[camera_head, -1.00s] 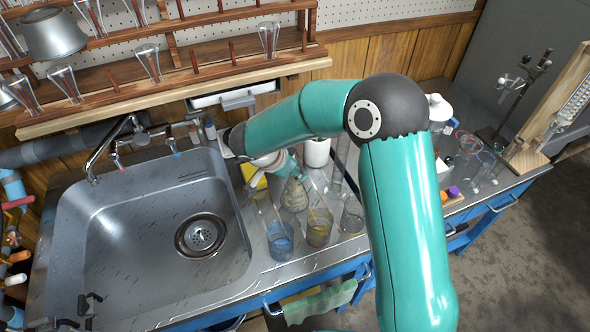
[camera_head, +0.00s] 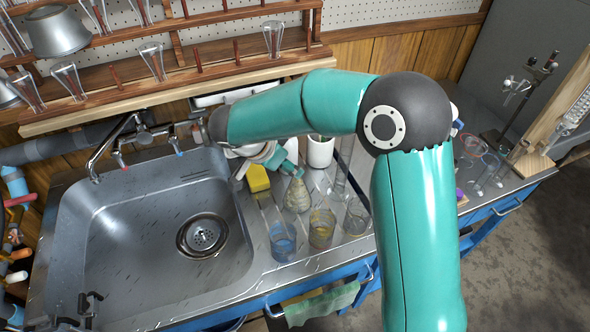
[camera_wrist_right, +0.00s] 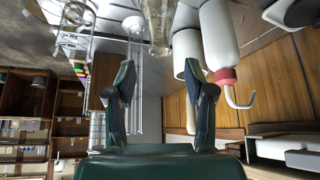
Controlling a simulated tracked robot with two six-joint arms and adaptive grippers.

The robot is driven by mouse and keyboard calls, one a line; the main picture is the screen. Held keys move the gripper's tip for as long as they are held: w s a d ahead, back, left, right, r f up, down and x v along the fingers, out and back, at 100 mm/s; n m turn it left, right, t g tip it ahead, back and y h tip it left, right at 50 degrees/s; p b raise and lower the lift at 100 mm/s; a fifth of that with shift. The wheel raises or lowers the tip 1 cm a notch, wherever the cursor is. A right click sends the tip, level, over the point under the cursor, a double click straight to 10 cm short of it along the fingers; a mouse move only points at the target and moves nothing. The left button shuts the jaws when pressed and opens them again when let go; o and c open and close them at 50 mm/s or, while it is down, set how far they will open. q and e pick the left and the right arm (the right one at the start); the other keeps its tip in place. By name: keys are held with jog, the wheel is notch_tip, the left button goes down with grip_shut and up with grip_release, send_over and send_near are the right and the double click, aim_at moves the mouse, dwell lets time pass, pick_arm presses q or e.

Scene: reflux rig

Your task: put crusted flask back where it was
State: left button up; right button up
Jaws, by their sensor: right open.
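The crusted flask (camera_head: 297,195), a pear-shaped glass with a beige crust inside, stands upright on the counter strip right of the sink. My right gripper (camera_head: 292,170) is just above and behind it, near its neck, partly hidden by my own arm. In the right wrist view my right gripper (camera_wrist_right: 158,75) is open, its two fingers apart with nothing between the tips. The flask's amber-tinted glass (camera_wrist_right: 158,25) lies just beyond the fingertips there. Contact is not visible. My left gripper is not in view.
A white container (camera_head: 320,152) and yellow sponge (camera_head: 257,179) are behind. The sink (camera_head: 130,250) is left. A wash bottle (camera_wrist_right: 220,45) shows in the wrist view.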

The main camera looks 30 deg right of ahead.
jog(key=v, duration=0.5)
jog(key=shift+a+r, duration=0.1)
jog(key=shift+r, duration=0.1)
jog(key=shift+s, duration=0.1)
